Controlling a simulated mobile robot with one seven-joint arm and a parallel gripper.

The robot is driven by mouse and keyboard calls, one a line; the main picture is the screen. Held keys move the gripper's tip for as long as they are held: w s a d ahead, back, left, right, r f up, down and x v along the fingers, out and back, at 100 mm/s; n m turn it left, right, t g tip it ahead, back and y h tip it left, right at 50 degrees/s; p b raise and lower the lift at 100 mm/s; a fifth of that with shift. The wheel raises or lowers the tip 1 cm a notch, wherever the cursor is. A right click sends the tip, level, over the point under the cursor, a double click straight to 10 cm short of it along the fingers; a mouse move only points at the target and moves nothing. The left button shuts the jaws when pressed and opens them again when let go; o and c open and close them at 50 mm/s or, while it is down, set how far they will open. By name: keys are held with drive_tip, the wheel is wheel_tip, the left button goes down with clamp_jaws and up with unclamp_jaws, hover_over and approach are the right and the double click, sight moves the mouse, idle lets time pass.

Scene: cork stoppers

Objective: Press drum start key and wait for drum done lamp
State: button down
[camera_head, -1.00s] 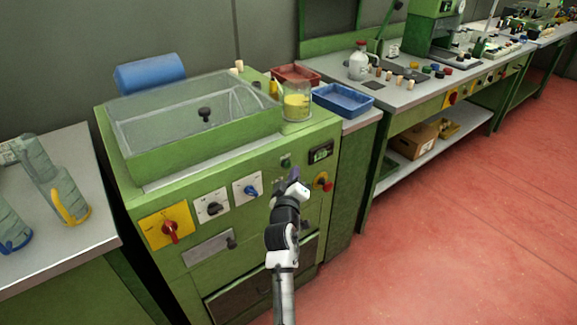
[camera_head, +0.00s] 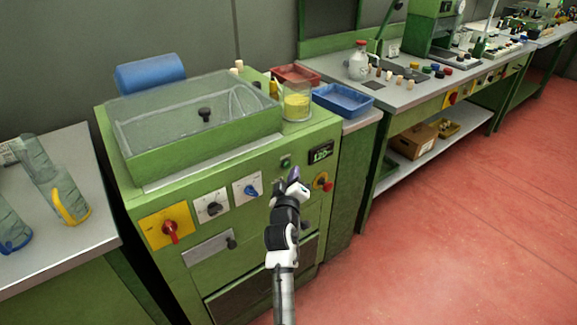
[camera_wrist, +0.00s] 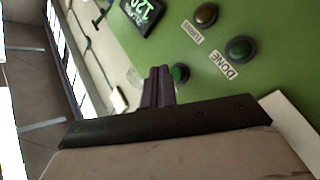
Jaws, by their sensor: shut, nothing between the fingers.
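The green drum machine (camera_head: 160,200) stands in front of me with a clear-lidded drum on top. My gripper (camera_head: 293,174) is shut and empty, held at its front panel. In the wrist view the dark fingers (camera_wrist: 160,84) end right beside a round green key (camera_wrist: 180,72); I cannot tell whether they touch it. The lamp labelled DONE (camera_wrist: 240,48) looks dark green and unlit. Another lamp (camera_wrist: 206,14), brownish amber, has a small label that is hard to read. A display (camera_head: 320,154) shows green digits, apparently 120.
Rotary switches (camera_head: 212,206) are on the panel's left. A glass beaker (camera_head: 297,106) and blue tray (camera_head: 343,99) stand above. The red floor at the right is clear.

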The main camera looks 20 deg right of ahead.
drive_tip(key=shift+w+a, duration=0.1)
drive_tip(key=shift+w, duration=0.05)
drive_tip(key=shift+w+b, duration=0.3)
drive_tip(key=shift+b, duration=0.05)
drive_tip(key=shift+w+a+b, duration=0.2)
drive_tip(key=shift+w+b, duration=0.1)
drive_tip(key=shift+w, duration=0.1)
idle(0.7)
drive_tip(key=shift+s, duration=0.1)
drive_tip(key=shift+s+d+p, duration=0.3)
drive_tip(key=shift+s+p, duration=0.4)
drive_tip(key=shift+s, duration=0.05)
